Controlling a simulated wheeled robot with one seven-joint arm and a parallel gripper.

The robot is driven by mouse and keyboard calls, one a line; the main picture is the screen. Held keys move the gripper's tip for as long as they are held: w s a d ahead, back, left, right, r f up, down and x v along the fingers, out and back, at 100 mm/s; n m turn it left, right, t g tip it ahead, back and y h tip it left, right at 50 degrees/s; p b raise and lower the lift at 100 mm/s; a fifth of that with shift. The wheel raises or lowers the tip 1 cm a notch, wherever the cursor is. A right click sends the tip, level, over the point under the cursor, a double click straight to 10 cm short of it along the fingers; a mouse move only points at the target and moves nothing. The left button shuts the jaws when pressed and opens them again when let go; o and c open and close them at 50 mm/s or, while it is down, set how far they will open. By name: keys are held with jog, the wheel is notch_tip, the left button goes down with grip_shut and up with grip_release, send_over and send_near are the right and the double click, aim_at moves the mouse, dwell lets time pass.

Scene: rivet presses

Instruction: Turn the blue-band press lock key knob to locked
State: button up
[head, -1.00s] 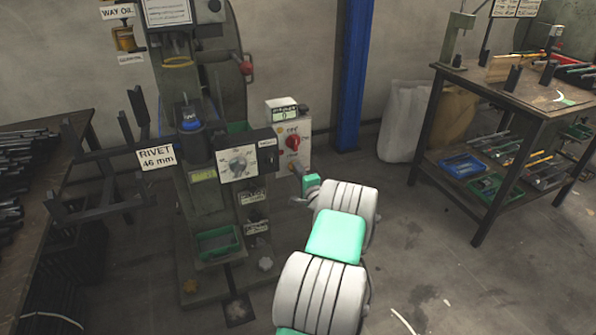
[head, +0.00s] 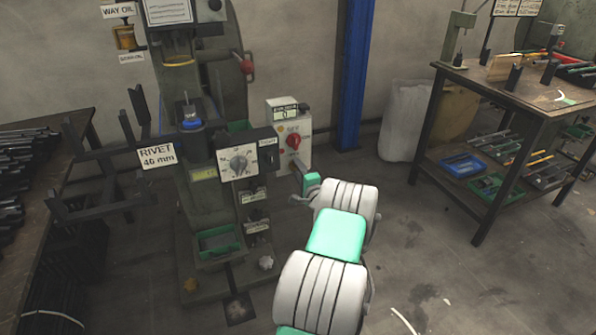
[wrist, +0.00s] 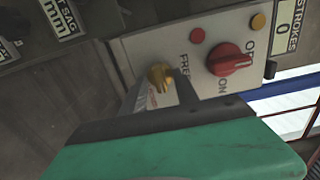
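The press with a blue ring (head: 190,124) stands at the left of the head view. Its white side box (head: 303,128) carries a red knob (head: 293,141), larger in the wrist view (wrist: 230,60). The brass lock key knob (wrist: 160,76) is on the same panel, beside the word FREE. My gripper (head: 297,172) is at the lower part of the box and hides the key knob in the head view. In the wrist view my gripper (wrist: 160,92) has its two dark fingers apart, one on each side of the key knob. I cannot tell whether they touch it.
A dial box (head: 248,154) is left of the side box. A blue post (head: 354,75) stands behind. A workbench (head: 500,90) with tools is at the right, and a rack table (head: 60,160) at the left. The floor between is mostly clear.

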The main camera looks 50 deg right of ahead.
jog(key=shift+s, duration=0.1)
jog(key=p+v, duration=0.1)
jog(key=v, duration=0.6)
jog(key=shift+s+a, duration=0.2)
jog(key=shift+s, duration=0.05)
